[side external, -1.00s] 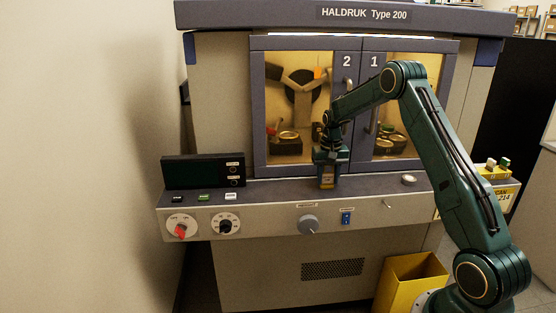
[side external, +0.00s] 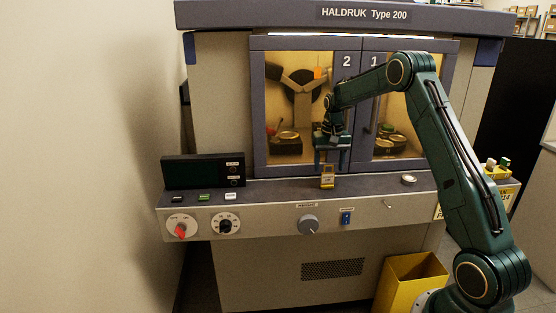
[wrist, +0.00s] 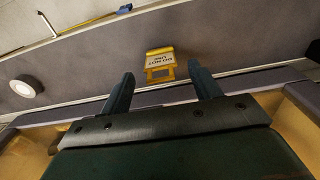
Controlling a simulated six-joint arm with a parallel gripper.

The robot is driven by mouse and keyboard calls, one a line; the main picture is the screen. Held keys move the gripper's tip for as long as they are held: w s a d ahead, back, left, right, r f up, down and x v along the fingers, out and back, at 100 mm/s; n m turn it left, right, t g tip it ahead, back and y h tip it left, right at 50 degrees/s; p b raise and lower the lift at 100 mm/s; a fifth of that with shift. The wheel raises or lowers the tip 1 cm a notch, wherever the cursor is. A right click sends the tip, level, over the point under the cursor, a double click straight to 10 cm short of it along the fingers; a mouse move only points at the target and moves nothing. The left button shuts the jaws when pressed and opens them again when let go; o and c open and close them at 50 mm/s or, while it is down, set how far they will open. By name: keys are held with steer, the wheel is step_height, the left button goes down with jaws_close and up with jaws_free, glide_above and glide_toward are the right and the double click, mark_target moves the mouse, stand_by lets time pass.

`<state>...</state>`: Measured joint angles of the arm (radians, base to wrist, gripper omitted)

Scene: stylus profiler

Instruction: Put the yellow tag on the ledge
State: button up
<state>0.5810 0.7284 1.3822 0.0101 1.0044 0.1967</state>
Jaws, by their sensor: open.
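The yellow tag (side external: 327,181) stands on the grey ledge (side external: 272,187) in front of the machine's doors, below my gripper. In the wrist view the tag (wrist: 160,63) shows dark lettering that seems to read "DO NOT USE", upside down, and a yellow frame part. My gripper (side external: 331,167) is above the tag, apart from it, with its fingers pointing down. In the wrist view my gripper (wrist: 157,85) is open and empty, its two dark fingers spread, and the tag lies beyond the fingertips between them. The ledge (wrist: 105,68) fills the band around the tag.
The machine's doors, 2 (side external: 293,115) and 1 (side external: 400,105), stand shut close behind my gripper. A round pale piece (side external: 409,179) sits on the ledge to the right. A dark display box (side external: 203,171) stands at the left. A yellow bin (side external: 412,280) is on the floor below.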

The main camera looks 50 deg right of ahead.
step_height(320, 180, up, 8)
steer(key=shift+f, duration=0.25)
steer(key=shift+s+a, duration=0.1)
steer(key=shift+a, duration=0.05)
stand_by(0.5)
steer(key=s+a+r+n+t, duration=0.1)
steer(key=s+a+r, duration=0.25)
steer(key=a, duration=0.25)
steer(key=s+a+r+n+t, duration=0.1)
steer(key=s+a+r+n, duration=0.15)
steer(key=a+r, duration=0.3)
steer(key=s+a+r+n, duration=0.1)
steer(key=s+a+r, duration=0.25)
steer(key=a, duration=0.35)
steer(key=s+a+f+n+t, duration=0.1)
steer(key=s+a+n, duration=0.1)
steer(key=s+a, duration=0.4)
steer(key=s+a+f+n+t, duration=0.2)
steer(key=s+a, duration=0.3)
steer(key=s, duration=0.7)
steer(key=shift+s+a+f, duration=0.2)
steer(key=shift+s+a, duration=0.2)
